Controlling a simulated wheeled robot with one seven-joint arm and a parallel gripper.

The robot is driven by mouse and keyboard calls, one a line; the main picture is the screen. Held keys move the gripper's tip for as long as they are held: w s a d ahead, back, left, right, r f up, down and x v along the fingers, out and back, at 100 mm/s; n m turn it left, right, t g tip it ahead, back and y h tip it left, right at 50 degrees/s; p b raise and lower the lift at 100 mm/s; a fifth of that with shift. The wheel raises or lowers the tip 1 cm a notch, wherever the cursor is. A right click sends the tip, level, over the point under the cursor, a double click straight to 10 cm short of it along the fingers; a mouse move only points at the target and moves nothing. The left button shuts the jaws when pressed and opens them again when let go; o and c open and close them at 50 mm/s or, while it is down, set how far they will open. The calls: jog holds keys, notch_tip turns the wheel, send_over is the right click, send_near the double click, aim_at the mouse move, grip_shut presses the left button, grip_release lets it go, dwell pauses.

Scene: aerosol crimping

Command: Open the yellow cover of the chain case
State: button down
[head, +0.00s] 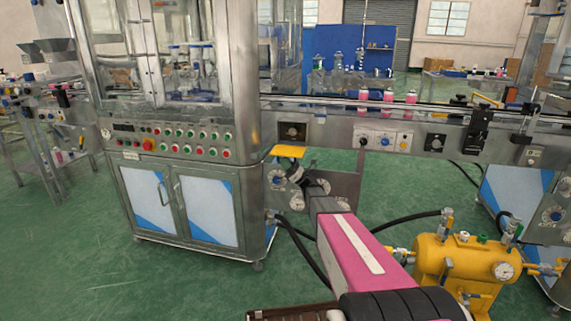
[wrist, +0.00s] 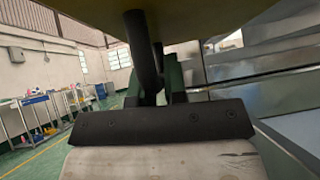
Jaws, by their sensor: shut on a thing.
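The yellow cover (head: 288,151) shows in the head view as a thin, nearly level strip at the top of the chain case (head: 343,187), below the conveyor. The case front beneath it shows grey metal and round parts. My gripper (head: 296,174) is just under the cover. In the wrist view the underside of the cover (wrist: 215,18) fills the top, and a dark curved handle (wrist: 143,50) comes down from it. My gripper (wrist: 158,85) is shut on this handle. The exact contact is partly hidden by the gripper's body.
A steel cabinet with buttons (head: 187,141) stands left of the case. The conveyor (head: 400,112) carrying pink cans runs above to the right. Green floor is clear at the front left.

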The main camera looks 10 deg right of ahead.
jog(key=c, duration=1.2)
grip_release()
jog(key=shift+o, duration=0.2)
jog(key=shift+f, duration=0.1)
jog(key=v, duration=1)
jog(key=shift+d+f, duration=0.25)
